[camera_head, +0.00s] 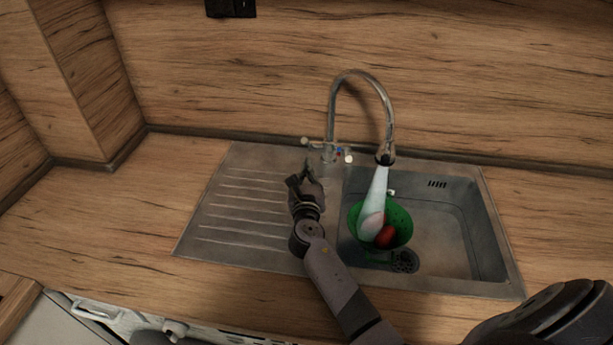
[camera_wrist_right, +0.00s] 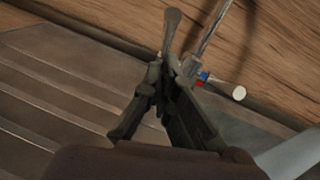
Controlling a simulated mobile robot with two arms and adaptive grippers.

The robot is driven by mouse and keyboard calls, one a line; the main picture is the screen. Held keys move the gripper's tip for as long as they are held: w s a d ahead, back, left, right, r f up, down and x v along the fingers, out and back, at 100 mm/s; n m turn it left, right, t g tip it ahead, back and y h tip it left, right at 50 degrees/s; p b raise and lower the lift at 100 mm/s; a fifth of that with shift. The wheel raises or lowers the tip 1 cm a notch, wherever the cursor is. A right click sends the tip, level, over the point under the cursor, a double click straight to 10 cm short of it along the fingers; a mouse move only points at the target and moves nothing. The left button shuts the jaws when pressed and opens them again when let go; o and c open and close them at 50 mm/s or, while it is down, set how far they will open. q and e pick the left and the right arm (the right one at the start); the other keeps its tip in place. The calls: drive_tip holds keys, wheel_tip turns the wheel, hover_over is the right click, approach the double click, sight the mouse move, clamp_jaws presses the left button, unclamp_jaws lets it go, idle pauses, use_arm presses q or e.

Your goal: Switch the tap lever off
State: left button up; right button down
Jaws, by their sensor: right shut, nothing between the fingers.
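The chrome tap (camera_head: 331,110) stands at the back of the steel sink, its gooseneck arching right. Water (camera_head: 376,188) runs from its spout. A lever (camera_head: 309,143) sticks out left of the tap base, and a white-ended one (camera_head: 348,157) points right. The wrist view shows the left lever (camera_wrist_right: 172,28) just beyond my fingertips and the right one (camera_wrist_right: 238,93) with red and blue marks beside it. My right gripper (camera_head: 304,176) is shut and empty, just in front of the left lever; contact cannot be told. My left gripper is not in view.
A green colander (camera_head: 405,222) with a red item (camera_head: 386,236) and a pale item sits in the basin (camera_head: 450,230) under the water. The ribbed drainboard (camera_head: 235,215) on the left is clear. The wooden splashback (camera_head: 240,70) rises close behind the tap.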

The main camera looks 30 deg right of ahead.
sight(308, 143)
drive_tip(key=shift+x, duration=2.25)
drive_tip(key=r+p, duration=0.2)
drive_tip(key=w+r+p, duration=0.1)
drive_tip(key=shift+d+r+p, duration=0.1)
drive_tip(key=shift+d+p, duration=0.2)
drive_tip(key=shift+d, duration=0.1)
drive_tip(key=shift+w+d+r+p, duration=0.25)
drive_tip(key=shift+w+r+p, duration=0.05)
drive_tip(key=shift+r+p, duration=0.1)
drive_tip(key=shift+f, duration=0.15)
